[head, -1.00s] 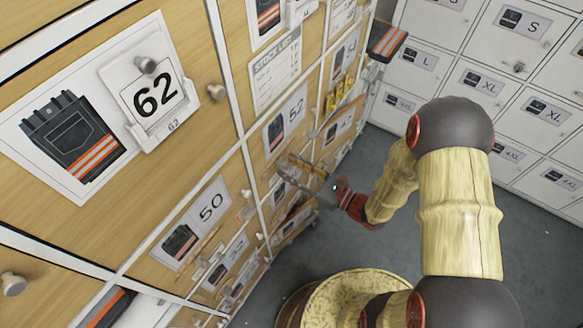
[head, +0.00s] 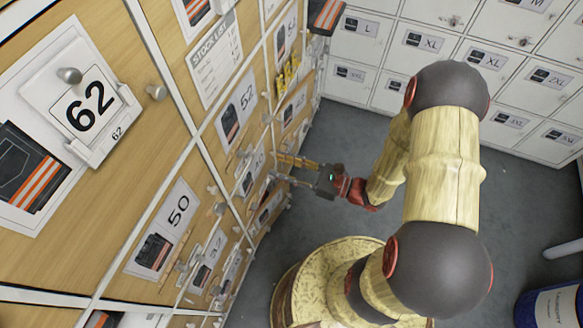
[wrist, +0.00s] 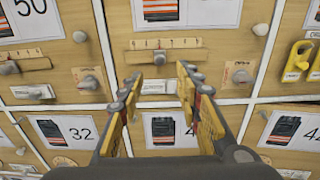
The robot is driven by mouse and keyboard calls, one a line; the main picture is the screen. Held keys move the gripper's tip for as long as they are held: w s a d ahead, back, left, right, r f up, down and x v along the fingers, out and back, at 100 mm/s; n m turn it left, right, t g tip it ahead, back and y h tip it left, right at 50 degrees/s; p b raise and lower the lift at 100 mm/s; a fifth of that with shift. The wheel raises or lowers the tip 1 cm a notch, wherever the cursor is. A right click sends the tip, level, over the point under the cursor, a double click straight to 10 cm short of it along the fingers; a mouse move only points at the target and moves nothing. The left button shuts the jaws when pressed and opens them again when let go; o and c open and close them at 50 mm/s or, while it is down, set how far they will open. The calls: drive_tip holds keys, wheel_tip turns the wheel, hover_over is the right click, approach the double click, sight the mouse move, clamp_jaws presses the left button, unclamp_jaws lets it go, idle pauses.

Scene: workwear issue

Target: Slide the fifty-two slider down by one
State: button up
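The 52 drawer front (head: 237,112) is on the wooden cabinet, its printed number readable in the head view. In the wrist view, the middle drawer front, its number cut off at the top, carries a marked wooden scale strip (wrist: 185,54) with a grey slider knob (wrist: 160,58) near the strip's middle. It appears to be the 52 drawer. My gripper (wrist: 160,82) is open, its two fingers apart with nothing between them. In the head view my gripper (head: 279,168) is beside the cabinet, below and right of the 52 label. Contact with the cabinet cannot be told.
The neighbouring 50 front has its own strip and knob (wrist: 8,68). A brown tag with a knob (wrist: 239,76) sits right of the middle strip. Yellow tags (wrist: 298,62) hang further right. White lockers (head: 400,50) stand behind; grey floor (head: 345,135) lies between.

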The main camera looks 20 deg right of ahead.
drive_tip(key=shift+v, duration=1.4)
drive_tip(key=shift+f, duration=0.1)
